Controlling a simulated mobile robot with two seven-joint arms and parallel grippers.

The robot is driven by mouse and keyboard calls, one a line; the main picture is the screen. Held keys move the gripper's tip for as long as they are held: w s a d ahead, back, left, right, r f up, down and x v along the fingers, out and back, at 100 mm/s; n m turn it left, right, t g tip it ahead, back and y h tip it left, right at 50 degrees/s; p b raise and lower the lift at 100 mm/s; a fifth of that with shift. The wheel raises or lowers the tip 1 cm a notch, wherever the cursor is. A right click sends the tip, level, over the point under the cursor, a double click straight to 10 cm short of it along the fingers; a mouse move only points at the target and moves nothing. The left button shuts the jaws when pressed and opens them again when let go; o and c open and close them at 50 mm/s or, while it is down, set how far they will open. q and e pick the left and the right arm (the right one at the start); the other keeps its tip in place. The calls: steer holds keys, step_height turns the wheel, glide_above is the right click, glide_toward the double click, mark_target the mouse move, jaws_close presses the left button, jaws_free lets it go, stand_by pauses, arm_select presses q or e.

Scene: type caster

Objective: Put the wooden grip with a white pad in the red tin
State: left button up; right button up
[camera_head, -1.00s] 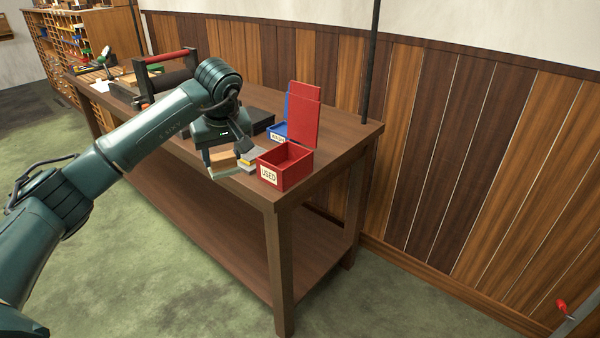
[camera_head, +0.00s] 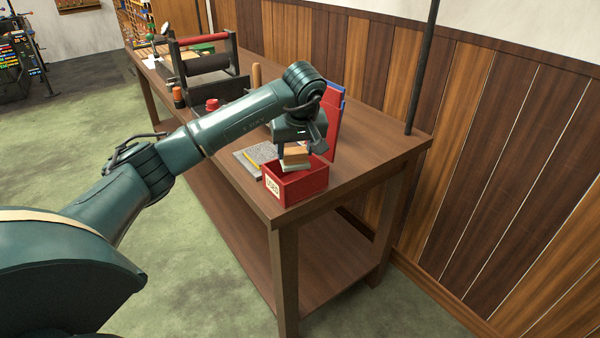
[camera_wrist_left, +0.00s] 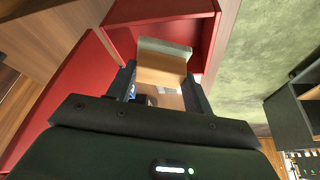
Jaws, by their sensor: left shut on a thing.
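The red tin (camera_head: 307,184) stands open near the front corner of the workbench, with its red lid raised behind it and a label on its front. My left gripper (camera_head: 294,145) is above the tin's opening, shut on the wooden grip (camera_head: 297,154). The grip's white pad (camera_head: 295,166) faces down at about the tin's rim. In the left wrist view the wooden grip (camera_wrist_left: 160,70) sits between the fingers, and the white pad (camera_wrist_left: 165,47) shows beyond it over the red tin (camera_wrist_left: 207,30). How deep the pad sits is unclear. My right gripper is not in view.
A grey slab with a yellow strip (camera_head: 256,157) lies left of the tin on the workbench (camera_head: 362,154). A black press with a red bar (camera_head: 205,65) stands farther back. A dark pole (camera_head: 423,70) rises at the bench's right end.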

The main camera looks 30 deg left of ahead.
mark_target(297, 165)
arm_select(q)
steer(key=shift+f, duration=3.05)
steer(key=shift+f, duration=0.1)
steer(key=o, duration=0.7)
steer(key=shift+c, duration=0.2)
